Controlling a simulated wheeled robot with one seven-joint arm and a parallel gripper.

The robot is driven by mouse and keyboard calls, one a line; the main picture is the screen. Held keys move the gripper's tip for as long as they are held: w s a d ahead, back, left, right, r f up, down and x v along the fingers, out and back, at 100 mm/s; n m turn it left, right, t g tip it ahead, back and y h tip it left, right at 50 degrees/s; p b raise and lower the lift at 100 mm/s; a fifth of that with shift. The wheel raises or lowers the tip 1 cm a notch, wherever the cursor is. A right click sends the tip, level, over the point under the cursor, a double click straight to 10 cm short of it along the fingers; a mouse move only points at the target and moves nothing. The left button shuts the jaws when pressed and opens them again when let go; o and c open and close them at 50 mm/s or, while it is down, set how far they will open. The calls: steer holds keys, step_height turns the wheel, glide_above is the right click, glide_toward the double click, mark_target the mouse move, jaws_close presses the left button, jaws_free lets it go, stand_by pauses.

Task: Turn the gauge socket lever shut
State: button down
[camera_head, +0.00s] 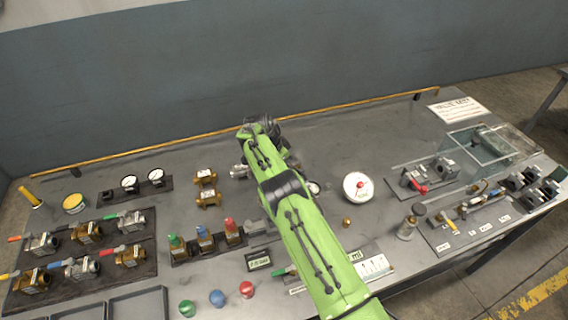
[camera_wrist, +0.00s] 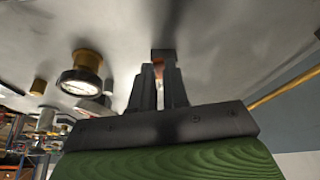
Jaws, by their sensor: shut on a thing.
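In the wrist view my gripper (camera_wrist: 160,72) has its two dark fingers close together on a small thin orange-red piece, which looks like a lever. A dark block (camera_wrist: 163,54) sits at the fingertips against the grey bench top. A round white-faced gauge with a brass collar (camera_wrist: 82,78) stands to the left of the fingers, apart from them. In the head view a small gauge dial (camera_head: 314,188) shows just right of my green arm. My arm hides the gripper and the held piece there, so the lever's angle cannot be told.
A white dial with a red centre (camera_head: 357,186) stands to the right. A red-handled valve (camera_head: 416,184) and a glass case (camera_head: 482,146) are farther right. Valves with coloured caps (camera_head: 204,240) stand left of my arm. The back middle of the bench (camera_head: 350,135) is clear.

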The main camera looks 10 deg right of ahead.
steer(key=c, duration=1.1)
jaws_free()
steer(key=p+v, duration=0.2)
steer(key=v, duration=1.3)
steer(key=shift+a+r+p, duration=0.1)
steer(key=shift+r+p, duration=0.3)
steer(key=shift+c, duration=0.6)
